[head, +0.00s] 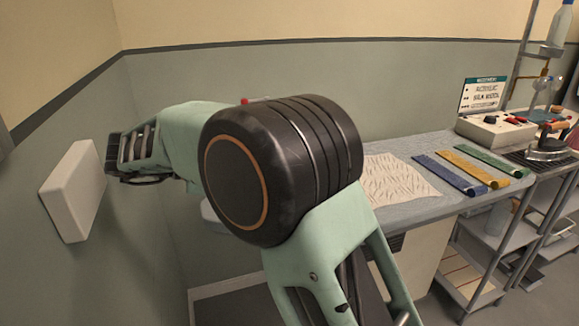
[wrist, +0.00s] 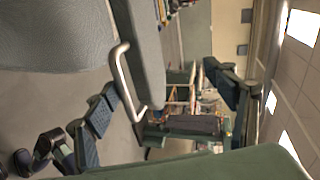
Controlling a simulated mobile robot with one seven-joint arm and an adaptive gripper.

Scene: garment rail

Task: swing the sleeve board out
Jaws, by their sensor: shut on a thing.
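In the wrist view a grey padded board, which looks like the sleeve board (wrist: 146,45), runs down from the top edge. A pale, bent metal handle (wrist: 124,84) is fixed along its left side. My gripper (wrist: 160,86) shows in the wrist view as dark jointed fingers at left and right. It is shut on the handle, with the left finger close beside it; the exact contact is hard to see. In the head view my arm's large black joint hides most of this area. Only a pale edge (head: 212,214), perhaps of the board, shows beside it.
The grey-covered ironing table (head: 425,203) stands at right, with a cream cloth (head: 398,178) and blue, yellow and green strips (head: 466,171) on it. A control box (head: 497,131) and an iron (head: 549,147) are farther right. A white box (head: 72,192) is on the left wall.

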